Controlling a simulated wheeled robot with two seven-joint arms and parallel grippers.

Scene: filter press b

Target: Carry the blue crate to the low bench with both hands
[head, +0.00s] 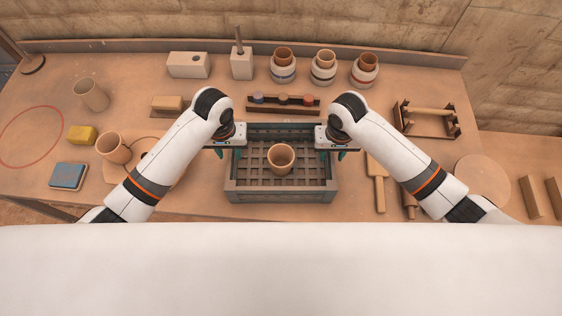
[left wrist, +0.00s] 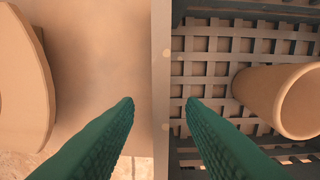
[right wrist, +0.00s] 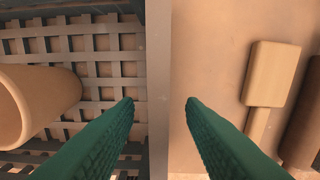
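The crate (head: 281,196), grey-blue with a slatted floor, stands on the table in front of me and holds a terracotta cup (head: 281,158). My left gripper (head: 229,153) is at its left wall and my right gripper (head: 332,153) at its right wall. In the left wrist view the crate's wall (left wrist: 161,60) runs between two open green fingers, with a gap on each side. In the right wrist view the other wall (right wrist: 158,60) likewise lies between open fingers, apart from both. A lower surface (head: 510,150) at the right may be the low bench.
A rack of small coloured pots (head: 283,104) stands just behind the crate. A wooden paddle (head: 376,180) lies close to its right, and a cup (head: 113,148) stands further left. Two wooden blocks (head: 530,197) are at the far right, beside a round board (head: 483,178).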

